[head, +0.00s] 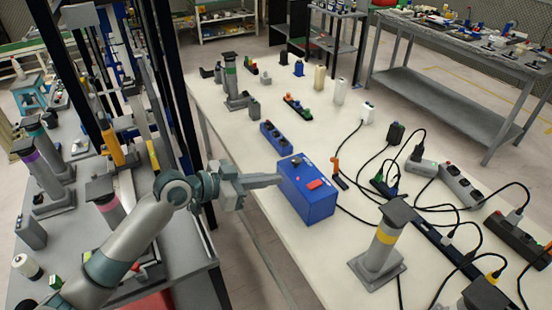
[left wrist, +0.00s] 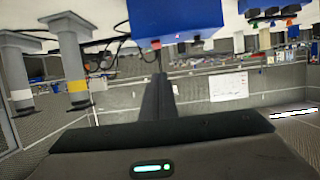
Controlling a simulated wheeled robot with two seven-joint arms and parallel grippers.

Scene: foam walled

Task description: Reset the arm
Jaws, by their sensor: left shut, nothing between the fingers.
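My left arm (head: 128,240) comes in from the lower left in the head view. Its gripper (head: 275,181) points right, with its fingertips at the left side of a blue box (head: 313,205) on the white table. I cannot tell whether they touch the box. In the left wrist view the fingers (left wrist: 158,85) are together and hold nothing, and the blue box (left wrist: 175,18) shows just beyond them at the top. My right gripper is not in view.
The white table (head: 245,150) carries power strips (head: 462,185), cables and a grey stand with a yellow band (head: 381,245) right of the box. A dark upright post (head: 178,80) and a cluttered grey bench (head: 185,262) stand left. A grey workbench (head: 440,100) stands at the back right.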

